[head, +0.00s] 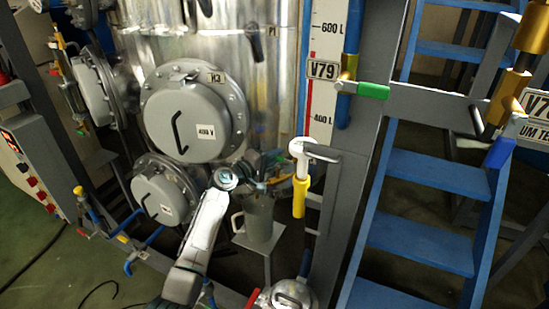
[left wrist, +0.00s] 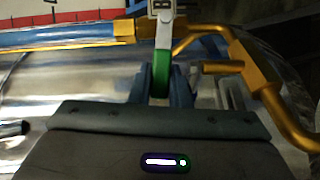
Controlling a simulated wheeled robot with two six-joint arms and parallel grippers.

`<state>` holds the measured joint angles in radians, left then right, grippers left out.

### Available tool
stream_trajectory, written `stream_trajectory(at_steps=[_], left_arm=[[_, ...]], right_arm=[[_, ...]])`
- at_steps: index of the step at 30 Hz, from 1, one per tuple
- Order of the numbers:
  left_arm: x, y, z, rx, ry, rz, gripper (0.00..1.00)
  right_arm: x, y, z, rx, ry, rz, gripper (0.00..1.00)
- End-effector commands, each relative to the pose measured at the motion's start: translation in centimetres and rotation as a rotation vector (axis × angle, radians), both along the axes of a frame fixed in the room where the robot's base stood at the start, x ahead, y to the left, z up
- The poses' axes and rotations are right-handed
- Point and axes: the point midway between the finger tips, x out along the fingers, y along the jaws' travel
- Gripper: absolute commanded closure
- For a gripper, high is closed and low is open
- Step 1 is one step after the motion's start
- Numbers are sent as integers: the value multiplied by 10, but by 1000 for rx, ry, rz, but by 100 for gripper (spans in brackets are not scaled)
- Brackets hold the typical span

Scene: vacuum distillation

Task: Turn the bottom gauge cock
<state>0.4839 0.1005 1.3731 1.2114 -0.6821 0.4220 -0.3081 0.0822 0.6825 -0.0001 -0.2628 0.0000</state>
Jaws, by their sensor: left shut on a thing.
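The bottom gauge cock has a green handle (left wrist: 160,75) with a pale grey part above it and brass pipework (left wrist: 236,66) beside it. My left gripper (left wrist: 162,88) is shut on the green handle, with one finger on each side. In the head view my left gripper (head: 258,168) is in front of the steel vessel, below the level scale. There it hides most of the cock; only a bit of brass (head: 285,178) shows beside it. My right gripper is not in view.
The upper cock with a green handle (head: 372,91) is by the V79 tag (head: 323,70). Round grey hatches (head: 160,125) are at left. Blue stairs (head: 425,190) stand at right.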

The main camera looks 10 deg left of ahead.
Motion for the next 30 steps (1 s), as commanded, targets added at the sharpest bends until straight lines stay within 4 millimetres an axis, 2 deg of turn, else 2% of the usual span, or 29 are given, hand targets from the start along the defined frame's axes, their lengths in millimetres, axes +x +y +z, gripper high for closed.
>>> stream_trajectory(at_steps=[5, 6, 8, 9, 24, 30], left_arm=[[0, 0, 1, 0, -1, 1, 100], [0, 0, 1, 0, -1, 1, 76], [0, 0, 1, 1, -2, 1, 64], [0, 0, 1, 1, -1, 1, 62], [-1, 0, -3, 3, 5, 0, 62], [-1, -1, 4, 58, -3, -1, 62]], right_arm=[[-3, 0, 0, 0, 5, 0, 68], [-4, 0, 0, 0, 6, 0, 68], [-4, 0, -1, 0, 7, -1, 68], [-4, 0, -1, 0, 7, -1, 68], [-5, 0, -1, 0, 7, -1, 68], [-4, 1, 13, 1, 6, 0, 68]])
